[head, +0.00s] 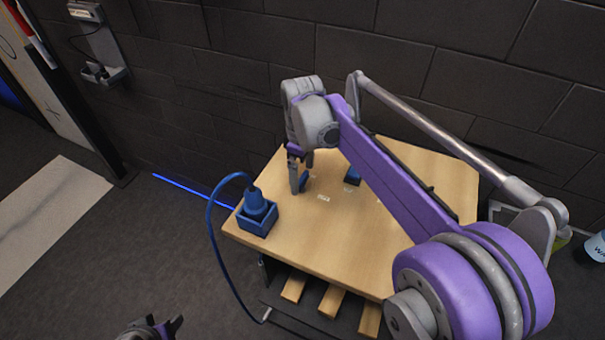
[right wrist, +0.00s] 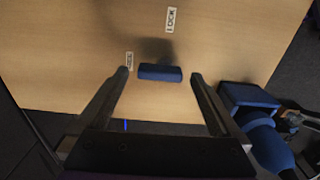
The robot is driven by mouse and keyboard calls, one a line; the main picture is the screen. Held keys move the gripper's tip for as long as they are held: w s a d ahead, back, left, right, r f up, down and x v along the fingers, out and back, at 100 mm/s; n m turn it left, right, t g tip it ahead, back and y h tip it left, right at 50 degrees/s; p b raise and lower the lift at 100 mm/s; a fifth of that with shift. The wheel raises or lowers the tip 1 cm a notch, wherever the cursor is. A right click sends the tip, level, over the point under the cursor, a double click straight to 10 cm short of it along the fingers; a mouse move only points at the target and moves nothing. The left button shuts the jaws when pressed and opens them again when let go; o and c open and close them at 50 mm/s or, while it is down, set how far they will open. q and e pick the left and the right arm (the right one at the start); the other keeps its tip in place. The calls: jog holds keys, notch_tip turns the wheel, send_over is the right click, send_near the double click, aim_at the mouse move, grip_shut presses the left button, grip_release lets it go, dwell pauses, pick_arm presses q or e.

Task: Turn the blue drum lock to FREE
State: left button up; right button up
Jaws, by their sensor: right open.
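The blue drum lock shows as a short blue bar (right wrist: 160,72) in the right wrist view, lying crosswise between my right gripper's fingers. A LOCK label (right wrist: 172,20) lies beyond it. A second label (right wrist: 130,60), probably FREE, is beside its left end, partly covered by a finger. My right gripper (right wrist: 160,75) is open, with a finger at either end of the bar; contact cannot be told. In the head view this gripper (head: 298,172) points down over the wooden table (head: 400,165). My left gripper (head: 160,328) shows only partly at the bottom edge.
A blue plug in a square blue base (head: 257,212) stands at the table's left corner, its cable hanging to the floor. A dark block wall (head: 220,90) is behind.

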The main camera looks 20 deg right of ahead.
aim_at(303, 178)
notch_tip(303, 178, up, 10)
jog(key=shift+p, duration=0.3)
jog(key=shift+f, duration=0.1)
dwell(0.3)
